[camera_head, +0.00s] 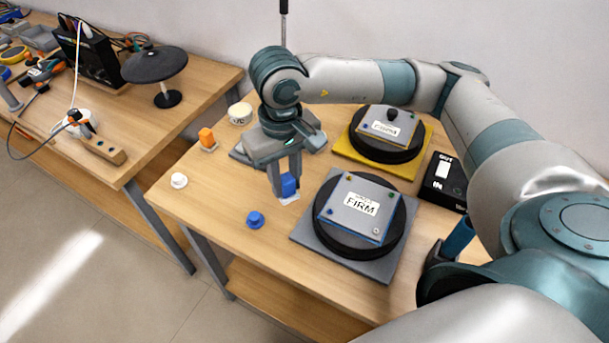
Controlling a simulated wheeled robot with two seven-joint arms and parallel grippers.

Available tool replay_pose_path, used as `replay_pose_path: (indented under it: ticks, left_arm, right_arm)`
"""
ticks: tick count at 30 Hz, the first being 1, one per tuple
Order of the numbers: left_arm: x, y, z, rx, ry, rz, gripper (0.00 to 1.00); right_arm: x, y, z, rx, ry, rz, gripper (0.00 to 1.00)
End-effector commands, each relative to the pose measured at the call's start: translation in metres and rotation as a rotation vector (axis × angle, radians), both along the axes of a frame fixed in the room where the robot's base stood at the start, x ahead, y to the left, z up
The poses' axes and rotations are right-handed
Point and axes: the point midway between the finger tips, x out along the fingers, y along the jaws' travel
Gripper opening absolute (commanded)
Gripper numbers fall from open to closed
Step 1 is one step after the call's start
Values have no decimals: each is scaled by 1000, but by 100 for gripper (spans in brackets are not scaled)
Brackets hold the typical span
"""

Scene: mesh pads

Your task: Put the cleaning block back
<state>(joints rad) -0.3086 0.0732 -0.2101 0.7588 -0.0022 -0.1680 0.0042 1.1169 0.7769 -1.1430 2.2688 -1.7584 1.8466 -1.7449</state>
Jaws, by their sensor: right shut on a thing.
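My right gripper (286,188) reaches over the near table and is shut on a small blue block (289,183). The block is at the fingertips, just above or on a small white pad (290,199); I cannot tell whether it touches. An orange block (206,137) stands on a similar pale holder to the left. The task's cleaning block appears to be the blue one in my gripper, though no label shows. My left gripper is not in view.
A black disc with a plate marked FIRM (360,207) sits on a grey mat (378,268), right of my gripper. Another disc (387,150) sits on a yellow mat (352,154). A blue knob (255,220), a white knob (179,180) and a black box (444,182) are nearby.

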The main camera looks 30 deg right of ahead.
Motion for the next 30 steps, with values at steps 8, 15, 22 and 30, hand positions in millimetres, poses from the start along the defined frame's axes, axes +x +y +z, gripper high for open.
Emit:
replay_pose_path:
  ticks: [8, 15, 22, 30]
  left_arm:
    - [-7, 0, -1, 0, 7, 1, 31]
    - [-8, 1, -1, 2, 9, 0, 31]
    - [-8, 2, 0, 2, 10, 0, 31]
    - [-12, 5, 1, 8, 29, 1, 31]
  right_arm:
    - [0, 0, 0, 0, 0, 0, 2]
    - [0, 0, 0, 0, 0, -1, 2]
    - [-1, -2, 2, 1, 0, -66, 2]
    - [-3, -11, 10, 3, 1, -342, 2]
